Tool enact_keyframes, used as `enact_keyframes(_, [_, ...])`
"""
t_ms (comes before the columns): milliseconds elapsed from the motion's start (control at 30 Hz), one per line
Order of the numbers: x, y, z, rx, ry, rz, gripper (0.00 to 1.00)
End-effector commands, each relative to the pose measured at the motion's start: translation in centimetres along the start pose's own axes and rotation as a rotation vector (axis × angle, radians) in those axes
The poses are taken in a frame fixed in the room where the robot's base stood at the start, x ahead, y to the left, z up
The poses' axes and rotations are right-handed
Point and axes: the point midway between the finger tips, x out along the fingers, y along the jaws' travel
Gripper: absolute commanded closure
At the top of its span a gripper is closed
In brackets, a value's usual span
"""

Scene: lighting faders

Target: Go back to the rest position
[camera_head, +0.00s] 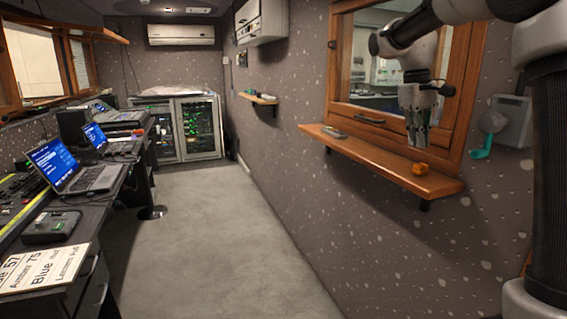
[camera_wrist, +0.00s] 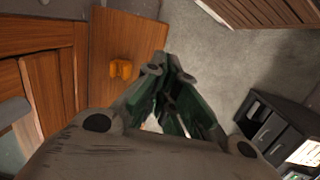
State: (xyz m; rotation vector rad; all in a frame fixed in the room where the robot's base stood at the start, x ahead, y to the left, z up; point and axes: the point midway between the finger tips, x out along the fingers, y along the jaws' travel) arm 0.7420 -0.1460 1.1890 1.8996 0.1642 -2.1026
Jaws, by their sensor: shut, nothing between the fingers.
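My gripper (camera_head: 417,137) hangs from my arm in front of the wooden window frame at the right of the head view, fingers pointing down. It is shut and empty, above the wooden shelf (camera_head: 372,157). In the wrist view my gripper (camera_wrist: 168,68) shows with its fingertips together, to the right of the shelf (camera_wrist: 133,40). A small orange object (camera_head: 420,169) lies on the shelf below the gripper. It also shows in the wrist view (camera_wrist: 121,69), apart from the fingers. No fader is clearly visible near the gripper.
A grey object (camera_head: 334,132) lies on the shelf. The carpet (camera_head: 218,235) between is clear.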

Motion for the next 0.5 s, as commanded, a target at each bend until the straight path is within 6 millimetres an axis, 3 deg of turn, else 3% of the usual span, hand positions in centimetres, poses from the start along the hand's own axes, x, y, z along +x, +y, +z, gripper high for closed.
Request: enact_keyframes(500, [9.6, -8.2, 22.1, 0.294, 0.351, -0.096, 1.00])
